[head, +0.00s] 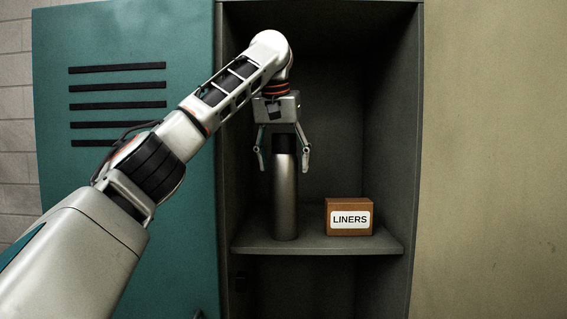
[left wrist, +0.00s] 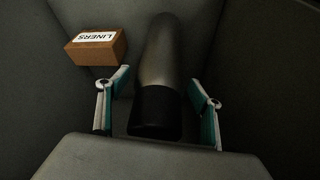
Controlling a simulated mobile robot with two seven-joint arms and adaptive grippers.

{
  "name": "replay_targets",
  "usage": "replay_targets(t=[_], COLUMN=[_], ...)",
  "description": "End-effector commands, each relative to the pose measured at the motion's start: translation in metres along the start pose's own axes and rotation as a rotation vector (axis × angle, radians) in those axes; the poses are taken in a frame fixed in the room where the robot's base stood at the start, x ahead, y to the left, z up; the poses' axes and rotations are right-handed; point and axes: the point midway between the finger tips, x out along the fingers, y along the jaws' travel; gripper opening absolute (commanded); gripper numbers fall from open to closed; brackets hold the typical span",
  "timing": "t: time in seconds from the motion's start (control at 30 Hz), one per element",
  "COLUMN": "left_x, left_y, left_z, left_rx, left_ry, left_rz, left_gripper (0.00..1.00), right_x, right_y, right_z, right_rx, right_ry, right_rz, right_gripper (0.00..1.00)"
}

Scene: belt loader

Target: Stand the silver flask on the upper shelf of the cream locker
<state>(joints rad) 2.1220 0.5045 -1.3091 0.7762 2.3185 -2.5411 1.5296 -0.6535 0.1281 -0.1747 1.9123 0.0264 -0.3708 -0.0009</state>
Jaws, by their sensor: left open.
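The silver flask (head: 285,195) has a black cap and stands upright on the upper shelf (head: 330,246) of the locker, left of the middle. My left gripper (head: 282,160) is above and around its top, with one finger on each side and a gap between fingers and flask. In the left wrist view the flask (left wrist: 160,60) lies between the open fingers (left wrist: 160,108), its black cap nearest the camera. The locker (head: 495,150) has a cream outer side at the right and a dark grey inside. My right gripper is not in view.
A brown box labelled LINERS (head: 348,217) sits on the same shelf, right of the flask with a gap between them. A teal slatted door (head: 120,200) is to the left of the opening. Dark space lies below the shelf.

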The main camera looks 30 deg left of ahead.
Motion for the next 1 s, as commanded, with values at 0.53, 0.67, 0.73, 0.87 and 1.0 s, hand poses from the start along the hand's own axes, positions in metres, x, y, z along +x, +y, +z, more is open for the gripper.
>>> replay_targets(t=[0.53,0.67,0.73,0.87,1.0], left_x=[-0.071,-0.074,-0.074,-0.074,-0.074], left_y=[0.001,0.001,0.001,0.001,0.001], left_z=[0.000,0.000,0.000,0.000,0.000], left_rx=[0.000,0.000,0.001,0.001,0.000], left_ry=[0.002,0.001,0.001,0.001,0.001], left_rz=[0.001,0.001,0.001,0.001,0.001], left_gripper=[0.66,0.66,0.66,0.66,0.66], right_x=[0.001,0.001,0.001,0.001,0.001], right_y=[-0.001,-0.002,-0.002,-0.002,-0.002], right_z=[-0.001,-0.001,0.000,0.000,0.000], right_rx=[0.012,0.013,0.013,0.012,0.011], right_ry=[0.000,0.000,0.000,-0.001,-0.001], right_rz=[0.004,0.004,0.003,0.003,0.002], right_gripper=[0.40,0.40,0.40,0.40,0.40])
